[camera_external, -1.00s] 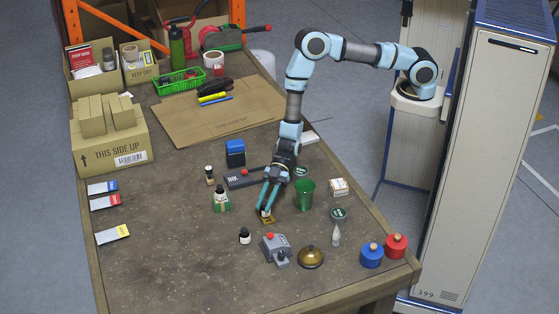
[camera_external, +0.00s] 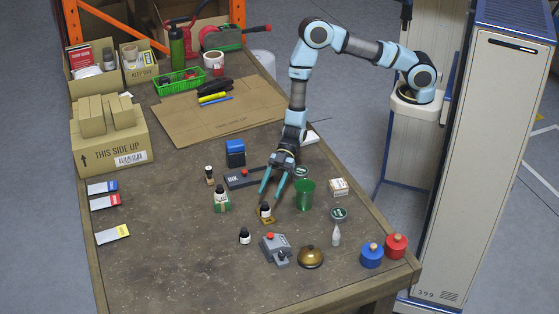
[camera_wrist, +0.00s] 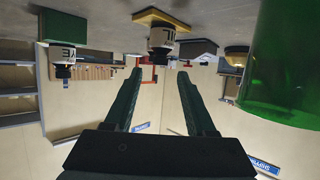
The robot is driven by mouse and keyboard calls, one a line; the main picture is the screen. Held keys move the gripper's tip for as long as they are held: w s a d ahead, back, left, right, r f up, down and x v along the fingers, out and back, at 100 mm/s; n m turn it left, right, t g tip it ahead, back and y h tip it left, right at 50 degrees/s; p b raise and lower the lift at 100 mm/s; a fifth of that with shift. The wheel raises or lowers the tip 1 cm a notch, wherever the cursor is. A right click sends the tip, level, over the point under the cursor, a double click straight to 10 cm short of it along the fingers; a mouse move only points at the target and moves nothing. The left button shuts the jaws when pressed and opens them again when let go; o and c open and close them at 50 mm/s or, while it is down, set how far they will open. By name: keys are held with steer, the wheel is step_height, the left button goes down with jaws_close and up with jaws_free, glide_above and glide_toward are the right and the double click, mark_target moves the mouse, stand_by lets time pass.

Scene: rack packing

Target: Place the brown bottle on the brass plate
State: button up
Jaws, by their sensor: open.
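A small dark bottle with a pale label, taken as the brown bottle (camera_external: 265,209), stands upright on the brass plate (camera_external: 261,219) near the table's middle. In the wrist view, which is upside down, the bottle (camera_wrist: 162,40) rests on the yellowish plate (camera_wrist: 176,18). My gripper (camera_external: 271,195) is open and empty, just above and behind the bottle, its fingers apart from it. In the wrist view the open fingers (camera_wrist: 158,75) frame the space before the bottle. Another similar bottle (camera_external: 221,197) stands on a green plate (camera_external: 221,208) to the left.
A green cup (camera_external: 305,195) stands close right of my gripper. A blue-topped box (camera_external: 235,152) is behind. The table's left front is clear.

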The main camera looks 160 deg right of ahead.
steer(key=b+v, duration=0.1)
steer(key=v, duration=0.6)
steer(key=w+a+r+g+h, duration=0.1)
steer(key=a+r+g, duration=0.2)
steer(key=a, duration=0.4)
steer(key=w+a+r+g, duration=0.1)
steer(key=a+r+g, duration=0.25)
steer(key=a, duration=0.35)
steer(key=s+a+r+g, duration=0.2)
steer(key=s+a+r, duration=0.1)
steer(key=s+a, duration=0.4)
steer(key=s+a+r+m+g, duration=0.1)
steer(key=s+a+r+g, duration=0.2)
steer(key=s+a, duration=0.4)
steer(key=a, duration=0.5)
steer(key=shift+s+r+y, duration=0.15)
steer(key=shift+r+y, duration=0.15)
steer(key=shift+y, duration=0.1)
